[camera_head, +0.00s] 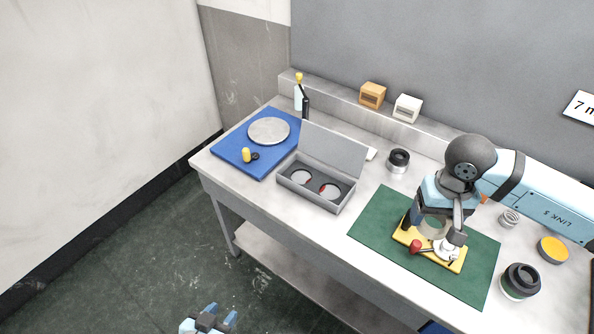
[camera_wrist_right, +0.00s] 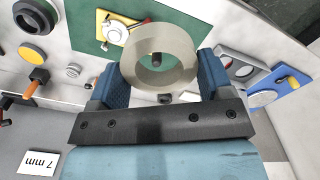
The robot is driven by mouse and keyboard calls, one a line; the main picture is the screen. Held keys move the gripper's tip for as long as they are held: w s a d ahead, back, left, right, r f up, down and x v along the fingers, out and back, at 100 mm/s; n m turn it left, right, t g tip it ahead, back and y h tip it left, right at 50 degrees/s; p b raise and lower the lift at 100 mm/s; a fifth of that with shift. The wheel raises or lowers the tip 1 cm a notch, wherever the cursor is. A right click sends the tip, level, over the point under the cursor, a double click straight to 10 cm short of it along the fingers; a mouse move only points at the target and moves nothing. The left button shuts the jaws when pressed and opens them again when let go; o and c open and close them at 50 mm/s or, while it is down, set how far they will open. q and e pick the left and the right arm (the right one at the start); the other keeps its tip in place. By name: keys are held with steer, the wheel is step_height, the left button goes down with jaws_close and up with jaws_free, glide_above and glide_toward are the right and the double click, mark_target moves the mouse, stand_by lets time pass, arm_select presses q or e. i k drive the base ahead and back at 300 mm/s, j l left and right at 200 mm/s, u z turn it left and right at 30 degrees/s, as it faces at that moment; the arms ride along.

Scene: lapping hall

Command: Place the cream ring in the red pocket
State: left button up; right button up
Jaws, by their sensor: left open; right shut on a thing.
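My right gripper (camera_head: 434,222) is shut on the cream ring (camera_wrist_right: 142,72); the wrist view shows the ring between its two blue fingers (camera_wrist_right: 162,78). In the head view the ring (camera_head: 432,229) is partly hidden by the gripper, above the yellow fixture on the green mat. An open grey case (camera_head: 312,199) stands left of the mat, with its lid up at the back. It has two round pockets with pale discs showing; red shows at the edge of the right pocket (camera_head: 330,191). My left gripper (camera_head: 208,321) is open and empty, low over the floor.
The yellow fixture (camera_head: 404,235) has a red knob (camera_head: 415,246) and lies on the green mat (camera_head: 377,218). A blue mat (camera_head: 228,150) with a grey disc (camera_head: 268,130) is at the left. Dark round pots (camera_head: 398,160) (camera_head: 520,281) stand behind and right of the green mat.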

mark_target(302, 178)
steer(key=i+j, duration=0.25)
steer(key=j, duration=0.2)
steer(key=i+j, duration=0.3)
steer(key=j, duration=0.15)
steer(key=i+j, duration=0.25)
steer(key=j, duration=0.2)
steer(key=i+j, duration=0.25)
steer(key=j, duration=0.2)
